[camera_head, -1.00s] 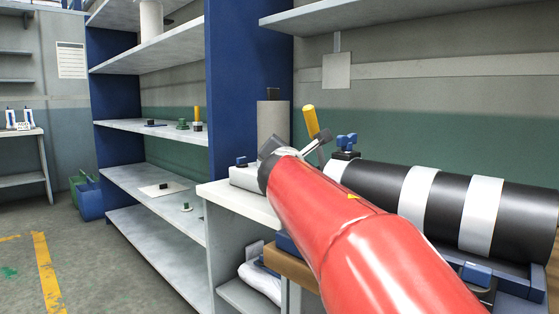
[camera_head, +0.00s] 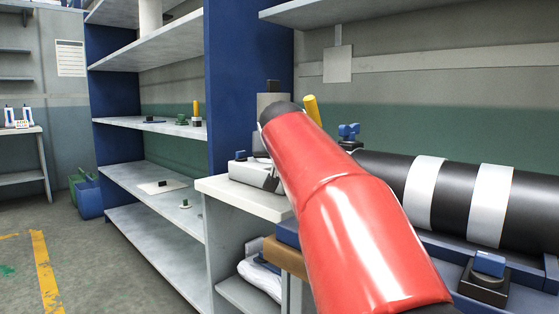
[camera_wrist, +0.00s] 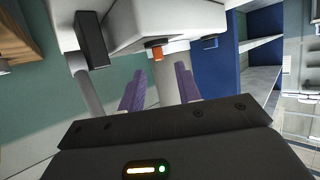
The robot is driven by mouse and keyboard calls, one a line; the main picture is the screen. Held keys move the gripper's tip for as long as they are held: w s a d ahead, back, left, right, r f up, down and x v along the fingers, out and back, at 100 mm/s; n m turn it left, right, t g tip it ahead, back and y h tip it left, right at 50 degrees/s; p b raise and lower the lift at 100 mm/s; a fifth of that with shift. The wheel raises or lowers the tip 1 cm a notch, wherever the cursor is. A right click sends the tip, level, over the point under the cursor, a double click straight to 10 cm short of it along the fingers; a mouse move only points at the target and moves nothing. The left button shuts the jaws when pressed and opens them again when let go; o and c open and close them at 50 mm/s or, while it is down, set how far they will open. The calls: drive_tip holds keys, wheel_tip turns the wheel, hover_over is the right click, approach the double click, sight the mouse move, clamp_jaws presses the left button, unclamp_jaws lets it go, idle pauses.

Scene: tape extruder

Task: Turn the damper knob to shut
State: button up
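My gripper (camera_wrist: 159,70) has two purple fingers, spread apart with nothing held between them. In the head view it is mostly hidden behind my red arm. In the wrist view, a small orange knob (camera_wrist: 157,53) on a pale housing lies just beyond the gap between the fingertips, apart from them. In the head view, a blue knob (camera_head: 240,155) stands on a pale box (camera_head: 252,173) on the bench. I cannot tell which knob is the damper knob.
A black striped cylinder (camera_head: 452,200) lies at the right, with a blue T-shaped handle (camera_head: 348,131) and a blue knob (camera_head: 488,264) near it. A yellow rod (camera_head: 312,108) stands behind my arm. Shelves (camera_head: 150,175) stand at the left. The floor at the left is open.

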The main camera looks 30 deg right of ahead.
drive_tip(key=x, duration=0.5)
drive_tip(key=shift+s, duration=0.1)
drive_tip(key=shift+c, duration=0.2)
clamp_jaws()
